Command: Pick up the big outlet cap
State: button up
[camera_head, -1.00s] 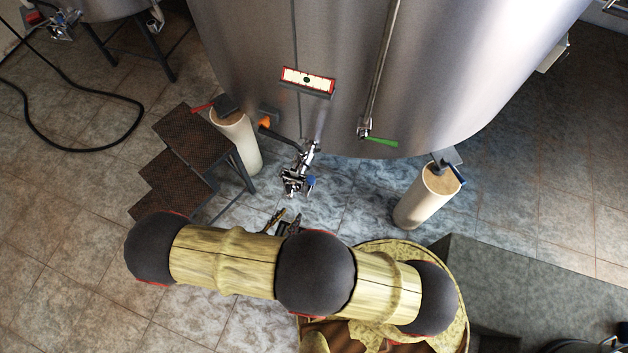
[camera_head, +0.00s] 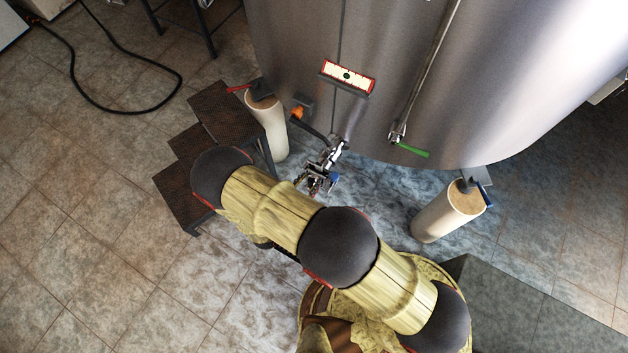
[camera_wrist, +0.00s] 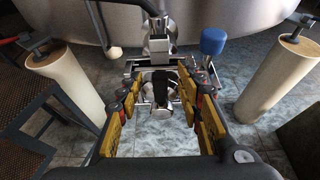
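The metal outlet fitting (camera_head: 318,178) hangs low at the front of the tank, with a blue part on its right. In the wrist view the outlet's end (camera_wrist: 157,84) lies ahead, between and beyond my fingers, with a dark middle and bright metal around it. This end may be the big outlet cap, but I cannot tell its edge clearly. The blue knob (camera_wrist: 213,42) stands up to its right. My gripper (camera_wrist: 160,100) is open, its yellow-padded fingers wide apart with nothing held between them. In the head view my arm hides the gripper.
The steel tank (camera_head: 400,70) rises behind the outlet. Pale leg posts stand left (camera_head: 268,128) and right (camera_head: 446,211). Dark steps (camera_head: 228,108) stand left of the outlet. A green-handled lever (camera_head: 410,149) is to its right. The tiled floor at left is open.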

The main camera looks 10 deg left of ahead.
jog(key=shift+w+d+f, duration=0.1)
jog(key=shift+w+f, duration=0.05)
jog(key=shift+w, duration=0.1)
jog(key=shift+c, duration=0.7)
jog(key=c, duration=0.8)
grip_shut()
